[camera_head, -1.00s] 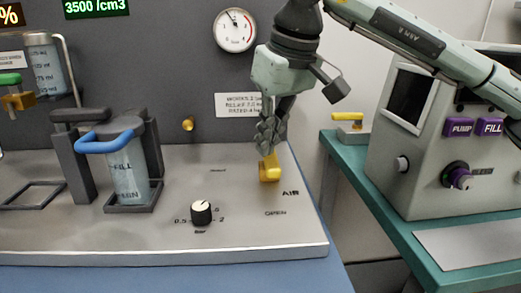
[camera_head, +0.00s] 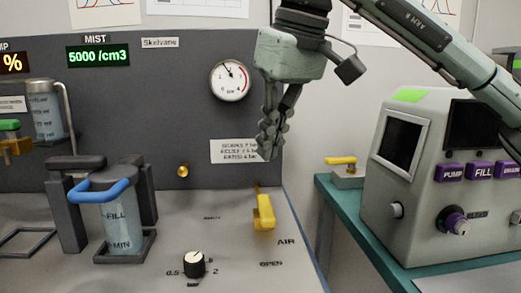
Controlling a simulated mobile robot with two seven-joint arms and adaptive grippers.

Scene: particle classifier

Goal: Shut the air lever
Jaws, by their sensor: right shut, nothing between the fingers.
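The yellow air lever (camera_head: 264,212) stands on the grey panel top, near the printed words AIR and OPEN at its right and front. My right gripper (camera_head: 267,152) is above the lever and apart from it, pointing down. Its fingers are shut with nothing between them. My left gripper is not in view.
A round gauge (camera_head: 230,80) is on the back panel. A black knob (camera_head: 194,264) and a FILL bottle (camera_head: 120,222) with a blue handle (camera_head: 99,191) stand to the left. On the right, a teal bench (camera_head: 336,212) carries a grey machine (camera_head: 440,190) and another yellow lever (camera_head: 341,160).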

